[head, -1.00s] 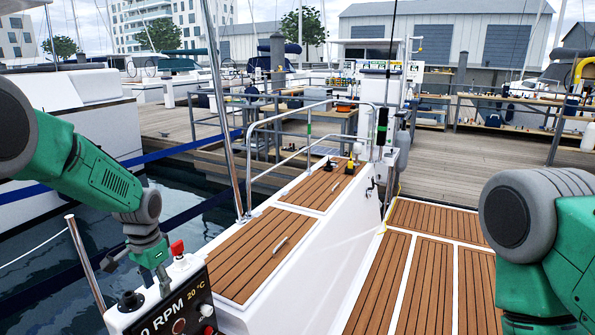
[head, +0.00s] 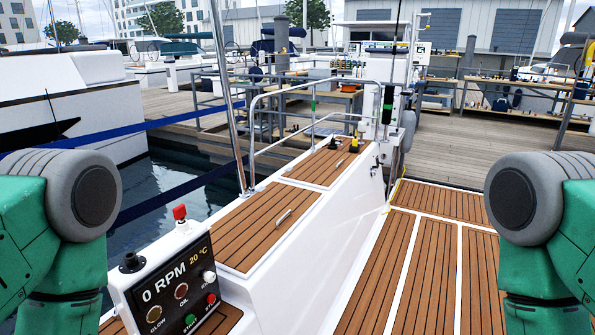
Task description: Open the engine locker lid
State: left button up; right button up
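Two teak-topped lids are let into the white side bench. The nearer lid (head: 245,232) lies flat and shut, with a small metal handle (head: 283,217) on it. The farther lid (head: 326,165) also lies shut, with dark and yellow fittings at its far end. I cannot tell from looks alone which is the engine locker lid. The engine panel (head: 172,290) at lower left reads 0 RPM and 20 °C, with a red key or switch (head: 180,213) on top. My arms show at both sides, but neither gripper is in view.
A steel handrail (head: 318,95) runs behind the bench, and a steel post (head: 228,95) rises at its left. The teak deck (head: 425,275) to the right is clear. Dark water (head: 160,180) lies at left. A dock (head: 455,150) with benches is beyond.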

aim_at(244, 238)
jog(key=i+l, duration=0.45)
jog(key=i, duration=0.2)
jog(key=i+l, duration=0.4)
jog(key=i, duration=0.3)
jog(key=i+l+u, duration=0.1)
jog(key=i+l, duration=0.35)
jog(key=i, duration=0.2)
